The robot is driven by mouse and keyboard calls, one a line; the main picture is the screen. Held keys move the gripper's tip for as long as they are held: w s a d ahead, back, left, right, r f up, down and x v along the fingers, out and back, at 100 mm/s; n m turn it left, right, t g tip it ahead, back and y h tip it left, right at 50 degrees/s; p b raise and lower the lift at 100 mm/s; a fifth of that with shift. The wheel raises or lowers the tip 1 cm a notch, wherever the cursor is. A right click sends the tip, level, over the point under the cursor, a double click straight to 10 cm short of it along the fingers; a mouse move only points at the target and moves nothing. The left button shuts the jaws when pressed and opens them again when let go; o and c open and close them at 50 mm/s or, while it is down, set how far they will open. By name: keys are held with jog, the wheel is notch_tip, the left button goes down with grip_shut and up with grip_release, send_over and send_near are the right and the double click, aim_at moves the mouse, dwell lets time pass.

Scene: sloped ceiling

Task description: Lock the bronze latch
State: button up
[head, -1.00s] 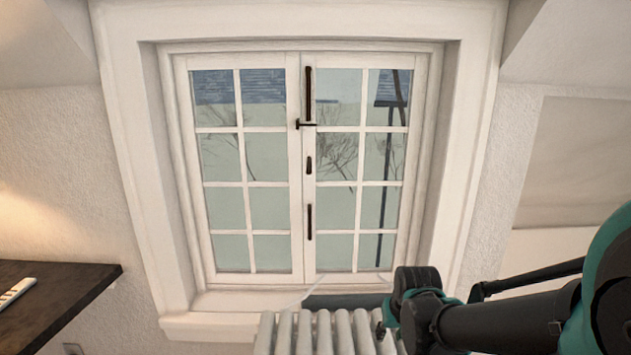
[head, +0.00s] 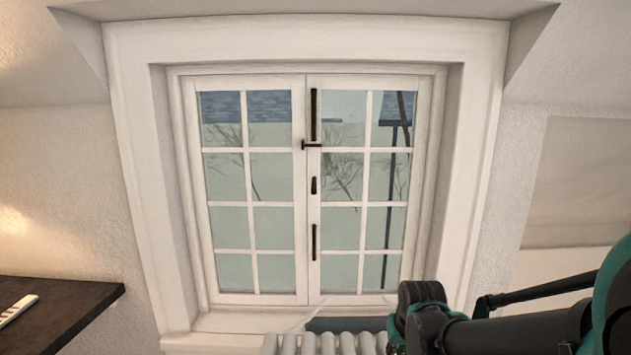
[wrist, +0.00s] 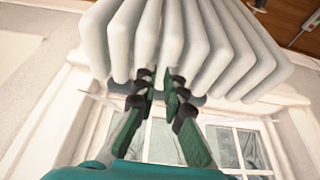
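The bronze latch (head: 313,115) is dark metal, fixed upright on the middle stile of the white window (head: 307,270). Its short horizontal handle (head: 311,145) sits at the foot of the upper bar, its end pointing left across the seam between the two sashes. A small plate (head: 314,185) and a lower bar (head: 314,242) line up below. In the wrist view my gripper (wrist: 158,76) has two green and black fingers with a gap between them and nothing held. It is beside the radiator, well away from the latch. The gripper's fingers are not visible in the head view.
A white ribbed radiator (head: 325,344) stands below the window; it fills the top of the wrist view (wrist: 185,40). A dark shelf (head: 65,315) with a white remote-like object (head: 17,308) is at lower left. The space before the window panes looks clear.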

jog(key=shift+y, duration=0.3)
jog(key=w+a+r, duration=0.1)
jog(key=w+r, duration=0.2)
jog(key=w, duration=0.1)
jog(key=w+a+r, duration=0.1)
jog(key=w+r, duration=0.3)
jog(key=w+a+r, duration=0.1)
jog(key=w+r, duration=0.3)
grip_shut()
notch_tip(320, 180, up, 38)
jog(key=g+y, duration=0.1)
jog(key=y, duration=0.1)
send_over(315, 185)
jog(key=s+d, duration=0.3)
jog(key=s, duration=0.1)
jog(key=shift+s+d, duration=0.2)
jog(key=x, duration=1.4)
jog(key=shift+s+d+f, duration=0.1)
jog(key=shift+d+f, duration=0.05)
